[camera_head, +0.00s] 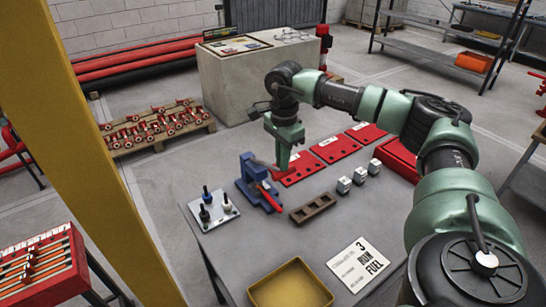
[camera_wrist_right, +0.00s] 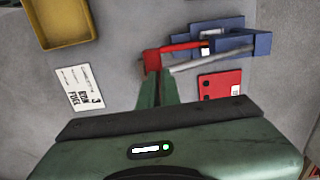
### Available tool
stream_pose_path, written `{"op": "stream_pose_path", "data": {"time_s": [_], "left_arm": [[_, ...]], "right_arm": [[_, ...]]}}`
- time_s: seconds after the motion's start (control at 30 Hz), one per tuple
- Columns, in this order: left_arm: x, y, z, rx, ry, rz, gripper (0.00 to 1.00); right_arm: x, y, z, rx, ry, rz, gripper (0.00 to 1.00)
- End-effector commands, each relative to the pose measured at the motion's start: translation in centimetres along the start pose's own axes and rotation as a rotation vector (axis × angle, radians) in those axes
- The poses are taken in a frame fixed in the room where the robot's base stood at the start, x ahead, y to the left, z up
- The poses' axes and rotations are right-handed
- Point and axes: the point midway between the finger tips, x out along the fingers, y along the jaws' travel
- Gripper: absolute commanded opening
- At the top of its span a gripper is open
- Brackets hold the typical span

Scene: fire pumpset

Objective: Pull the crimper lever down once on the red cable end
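The blue crimper (camera_head: 248,177) stands on the grey table and also shows in the right wrist view (camera_wrist_right: 262,43). Its grey lever (camera_wrist_right: 215,59) runs from the blue body to a red grip (camera_wrist_right: 152,62) at my right fingertips. A red bar, apparently the red cable end (camera_head: 269,196), lies at the crimper's front; its inner end is hidden. My right gripper (camera_head: 283,165) points down beside the crimper, its fingers close together (camera_wrist_right: 154,85) and seemingly shut on the lever's red grip. My left gripper is out of view.
A pale plate with bottles (camera_head: 225,218), a brown block (camera_head: 313,208), small grey blocks (camera_head: 358,175), red plates (camera_head: 298,167), a white sign (camera_head: 358,265) and a yellow tray (camera_head: 262,297) lie around. A yellow post (camera_head: 95,140) stands left.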

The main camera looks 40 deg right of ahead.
Motion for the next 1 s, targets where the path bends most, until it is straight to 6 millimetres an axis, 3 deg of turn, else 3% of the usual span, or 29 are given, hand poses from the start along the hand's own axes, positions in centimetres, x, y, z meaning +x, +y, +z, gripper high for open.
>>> {"op": "stream_pose_path", "data": {"time_s": [0.37,0.8,1.0], "left_arm": [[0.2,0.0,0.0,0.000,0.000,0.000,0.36],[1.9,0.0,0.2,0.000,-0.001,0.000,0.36],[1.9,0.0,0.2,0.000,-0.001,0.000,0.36]], "right_arm": [[0.3,0.1,0.0,0.000,0.000,-0.001,0.00],[2.9,1.1,0.0,0.001,0.000,0.001,0.00],[3.0,1.2,0.0,0.000,0.000,0.001,0.00]]}}
